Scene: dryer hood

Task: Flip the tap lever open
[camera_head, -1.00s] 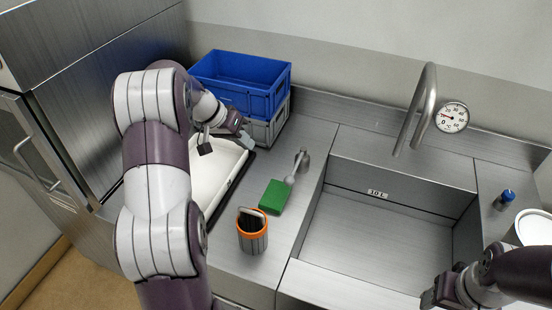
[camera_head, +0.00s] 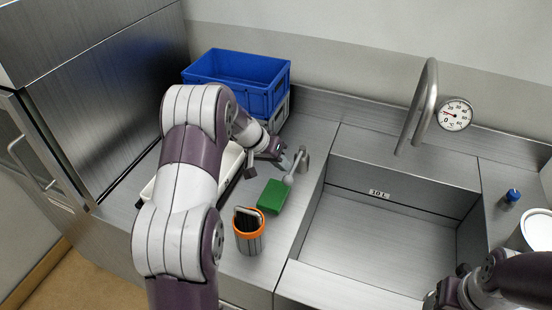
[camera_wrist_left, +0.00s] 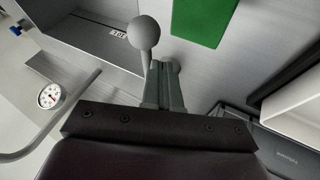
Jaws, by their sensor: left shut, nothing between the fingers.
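The tap lever (camera_head: 295,170) is a short grey arm with a round ball knob, on a post on the steel counter left of the sink. In the head view its knob points toward the front. In the left wrist view the knob (camera_wrist_left: 143,32) shows just beyond the fingers. My left gripper (camera_head: 284,163) is shut and empty, right beside the lever on its left. Its closed fingers (camera_wrist_left: 163,82) overlap the lever's arm in the wrist view, so I cannot tell whether they touch. The curved spout (camera_head: 424,105) stands behind the sink. My right gripper (camera_head: 432,299) is at the bottom right, partly cut off.
A green block (camera_head: 272,197) lies just in front of the lever. An orange-rimmed cup (camera_head: 249,238) stands nearer. Blue and grey crates (camera_head: 237,72) stand behind my left arm, and a white tray (camera_head: 148,190) lies left. The sink basin (camera_head: 375,240) is empty.

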